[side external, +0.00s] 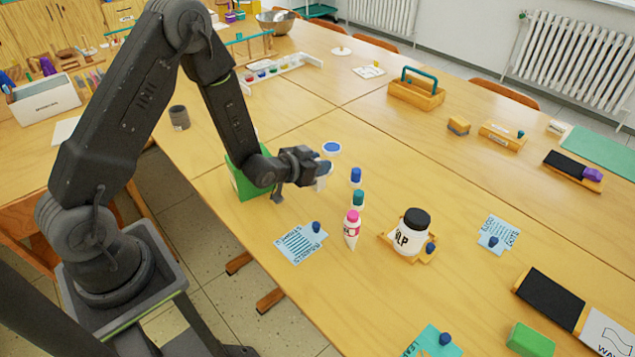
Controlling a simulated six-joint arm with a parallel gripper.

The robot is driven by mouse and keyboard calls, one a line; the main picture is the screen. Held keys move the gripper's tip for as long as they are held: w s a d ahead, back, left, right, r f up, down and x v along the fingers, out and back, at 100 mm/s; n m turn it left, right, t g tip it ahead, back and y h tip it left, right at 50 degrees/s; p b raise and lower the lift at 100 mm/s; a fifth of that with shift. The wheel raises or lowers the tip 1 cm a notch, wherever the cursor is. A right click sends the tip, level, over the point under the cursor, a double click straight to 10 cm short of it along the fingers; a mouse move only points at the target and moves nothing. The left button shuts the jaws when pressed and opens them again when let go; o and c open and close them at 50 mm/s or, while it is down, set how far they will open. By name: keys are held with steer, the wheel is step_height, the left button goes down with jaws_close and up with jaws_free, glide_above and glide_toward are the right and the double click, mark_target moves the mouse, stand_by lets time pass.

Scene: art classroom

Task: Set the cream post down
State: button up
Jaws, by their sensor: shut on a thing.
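My gripper (318,169) is above the table, to the right of the green box (248,184). It is shut on a small pale thing, apparently the cream post (321,184), which shows just below the fingers. The jaws hide most of it, and I cannot tell whether its lower end touches the table.
A blue-and-white round lid or dish (331,148) lies behind the gripper. A blue-capped jar (355,177), a green-capped one (358,198) and a pink-capped bottle (352,228) stand to the right. A black-lidded jar (411,232) sits further right.

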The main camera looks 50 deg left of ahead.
steer(key=shift+f, duration=2.55)
steer(key=shift+f, duration=0.1)
steer(key=o, duration=0.9)
steer(key=shift+o, duration=0.2)
